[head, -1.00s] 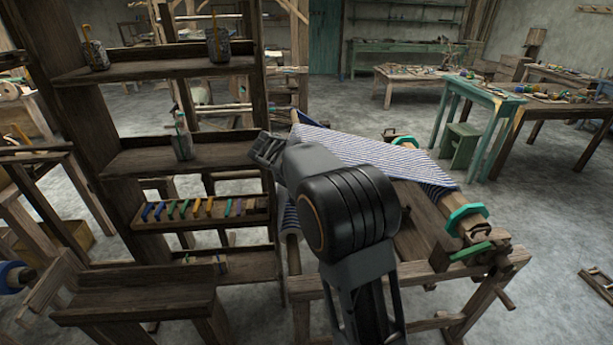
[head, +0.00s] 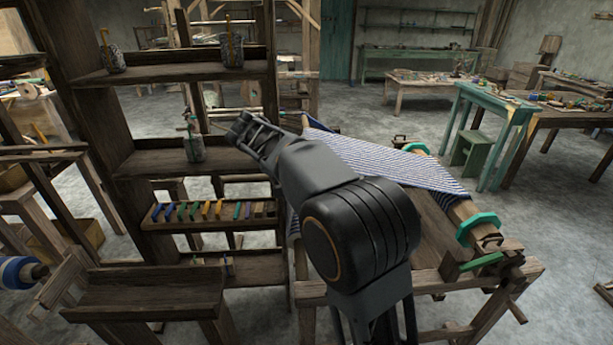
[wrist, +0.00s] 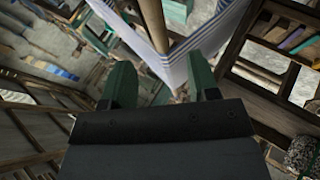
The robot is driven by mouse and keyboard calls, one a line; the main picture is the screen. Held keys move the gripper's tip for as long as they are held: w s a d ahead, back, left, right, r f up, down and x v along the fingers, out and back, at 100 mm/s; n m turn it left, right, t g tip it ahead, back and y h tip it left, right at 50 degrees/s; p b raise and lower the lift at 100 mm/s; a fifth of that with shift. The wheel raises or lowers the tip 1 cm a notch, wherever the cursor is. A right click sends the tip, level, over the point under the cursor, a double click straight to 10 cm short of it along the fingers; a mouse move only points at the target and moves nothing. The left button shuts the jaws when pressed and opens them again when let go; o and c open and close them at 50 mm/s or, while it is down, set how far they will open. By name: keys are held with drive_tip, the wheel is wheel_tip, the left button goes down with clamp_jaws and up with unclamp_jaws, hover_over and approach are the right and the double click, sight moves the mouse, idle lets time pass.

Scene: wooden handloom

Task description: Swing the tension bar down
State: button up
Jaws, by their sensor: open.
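The handloom carries blue-and-white striped cloth (head: 385,158) on a wooden frame (head: 435,285). A roller at its right has a teal ratchet wheel (head: 478,228) and a green lever (head: 481,264). I cannot tell which part is the tension bar. My gripper (head: 243,128) is left of the cloth, in front of the dark shelf in the head view. In the wrist view, my gripper (wrist: 162,82) has two green fingers apart with nothing visibly held. Beyond them are hanging striped cloth (wrist: 187,62) and a wooden bar (wrist: 153,25). My arm hides the loom's near left part.
A dark shelf unit (head: 172,68) stands left of the loom, holding jars (head: 193,145) and a rack of coloured pieces (head: 205,215). A low bench (head: 150,290) stands in front of it. Floor is clear behind the loom, before the teal table (head: 495,95).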

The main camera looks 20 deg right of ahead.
drive_tip(key=shift+v, duration=1.85)
drive_tip(key=s+a+f+n+y, duration=0.3)
drive_tip(key=s+f+n+y, duration=0.15)
drive_tip(key=f, duration=0.35)
drive_tip(key=s+d+f+m+y+p, duration=0.1)
drive_tip(key=s+m+y+p, duration=0.1)
drive_tip(key=s, duration=1.7)
drive_tip(key=shift+f+m+t+y+p, duration=0.4)
drive_tip(key=shift+y+p, duration=0.35)
drive_tip(key=shift+p, duration=0.15)
drive_tip(key=shift+s+d, duration=0.1)
drive_tip(key=shift+d, duration=0.05)
